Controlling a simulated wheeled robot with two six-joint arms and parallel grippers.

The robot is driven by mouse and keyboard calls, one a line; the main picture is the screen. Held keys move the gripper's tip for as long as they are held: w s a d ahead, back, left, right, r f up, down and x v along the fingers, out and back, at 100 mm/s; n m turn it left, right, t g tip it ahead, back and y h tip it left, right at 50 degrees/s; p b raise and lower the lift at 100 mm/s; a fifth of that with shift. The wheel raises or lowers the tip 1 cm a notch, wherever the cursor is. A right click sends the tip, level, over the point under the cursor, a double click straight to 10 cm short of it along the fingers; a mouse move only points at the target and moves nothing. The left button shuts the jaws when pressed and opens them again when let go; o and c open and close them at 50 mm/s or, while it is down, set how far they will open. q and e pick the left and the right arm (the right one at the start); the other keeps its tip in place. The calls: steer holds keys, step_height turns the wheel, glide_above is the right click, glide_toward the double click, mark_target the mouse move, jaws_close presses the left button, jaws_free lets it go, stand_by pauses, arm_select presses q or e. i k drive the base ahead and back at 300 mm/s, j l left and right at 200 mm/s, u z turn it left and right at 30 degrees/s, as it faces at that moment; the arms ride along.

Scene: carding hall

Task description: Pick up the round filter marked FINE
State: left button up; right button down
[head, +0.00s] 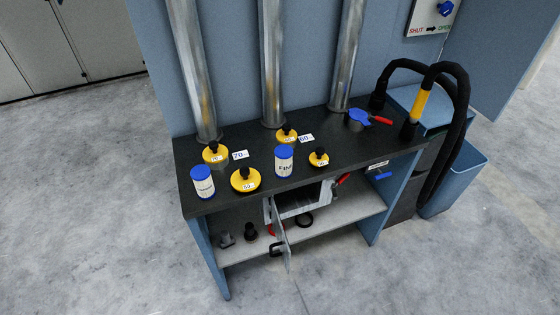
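The round filter marked FINE (284,161) is a white cylinder with a blue top. It stands upright on the dark bench top (330,150), near the middle of the front half. A second white cylinder with a blue top (203,182) stands at the bench's left end, and its marking is too small to read. Neither of my grippers is in view, and nothing is touching the filter.
Yellow round caps stand beside the filter, at left (245,180) and right (319,157), with others behind. Three metal pipes rise at the back. A blue tool with a red handle (360,118) lies right. Below, a small door (281,235) hangs open.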

mark_target(284, 153)
steer(key=i+l, duration=0.1)
steer(key=l, duration=0.35)
steer(key=i+l, duration=0.1)
steer(key=l, duration=0.3)
steer(key=i+l, duration=0.1)
steer(key=l, duration=0.35)
